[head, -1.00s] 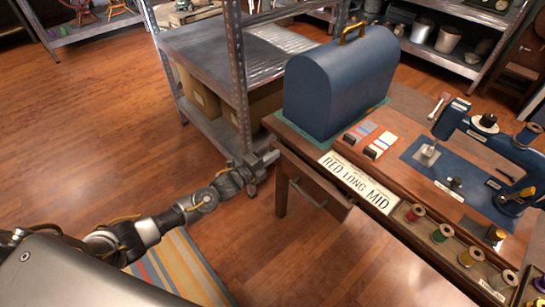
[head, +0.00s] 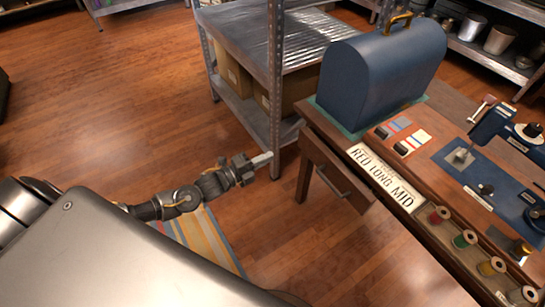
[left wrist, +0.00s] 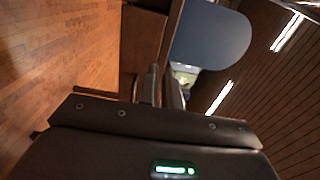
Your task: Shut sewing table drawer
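The wooden sewing table (head: 438,210) stands at the right in the head view. Its drawer (head: 326,170), with a metal handle (head: 333,182), is under the front edge by the near-left leg. The drawer front seems to stand out a little from the table; how far is hard to tell. My left gripper (head: 262,159) is left of the drawer, apart from it, with its fingers pointing right towards the table. In the left wrist view the fingers (left wrist: 162,88) look close together with nothing between them, and dark wood shows beyond. My right gripper is out of view.
A blue domed case (head: 375,75), a name plate (head: 385,176) and thread spools (head: 465,239) are on the table. A metal shelf (head: 270,45) with boxes stands behind my left gripper, its post close by. A striped rug (head: 205,240) lies on open wooden floor.

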